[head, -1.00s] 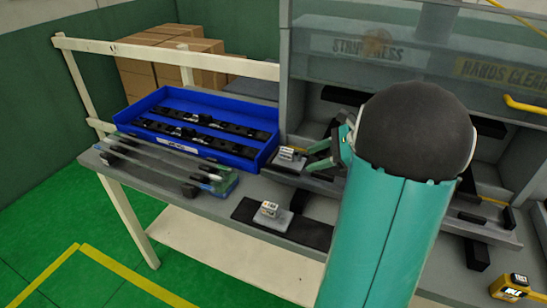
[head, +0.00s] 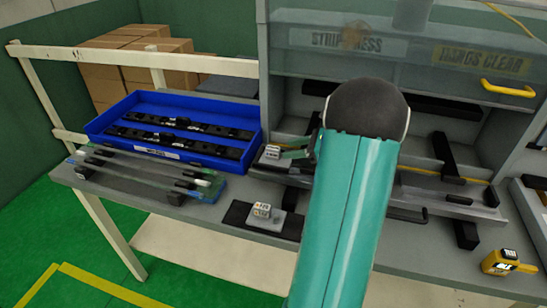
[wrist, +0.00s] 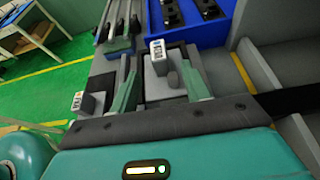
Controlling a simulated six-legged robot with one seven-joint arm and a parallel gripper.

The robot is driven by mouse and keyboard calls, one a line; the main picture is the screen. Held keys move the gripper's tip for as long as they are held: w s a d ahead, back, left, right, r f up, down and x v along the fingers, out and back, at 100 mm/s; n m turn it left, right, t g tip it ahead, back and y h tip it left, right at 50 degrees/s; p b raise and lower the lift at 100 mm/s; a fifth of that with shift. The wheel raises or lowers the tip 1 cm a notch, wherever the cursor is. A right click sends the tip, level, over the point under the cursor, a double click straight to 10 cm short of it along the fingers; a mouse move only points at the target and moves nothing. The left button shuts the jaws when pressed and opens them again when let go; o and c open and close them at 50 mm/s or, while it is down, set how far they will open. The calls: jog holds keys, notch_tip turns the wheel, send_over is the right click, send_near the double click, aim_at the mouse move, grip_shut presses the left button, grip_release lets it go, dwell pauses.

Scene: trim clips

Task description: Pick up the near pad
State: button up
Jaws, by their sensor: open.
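The near pad is a small grey plate (head: 276,220) with a white labelled block (head: 262,210) at its left, lying on a dark mat at the bench's front edge. In the wrist view its grey plate (wrist: 94,103) is left of my gripper, outside the fingers. In the head view, my gripper (head: 288,149) is beside that farther block (head: 272,152). Whether the fingers touch anything is unclear. My arm hides part of the bench.
A blue tray (head: 100,124) with black strips stands behind, left of the pads. Clear rods on a holder (head: 212,190) lie at the bench's left front. A grey cabinet (head: 262,60) rises behind. A yellow tape measure (head: 500,264) sits at right.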

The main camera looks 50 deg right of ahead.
aim_at(271, 150)
jog(key=x, duration=0.8)
jog(key=shift+r, duration=0.15)
grip_shut()
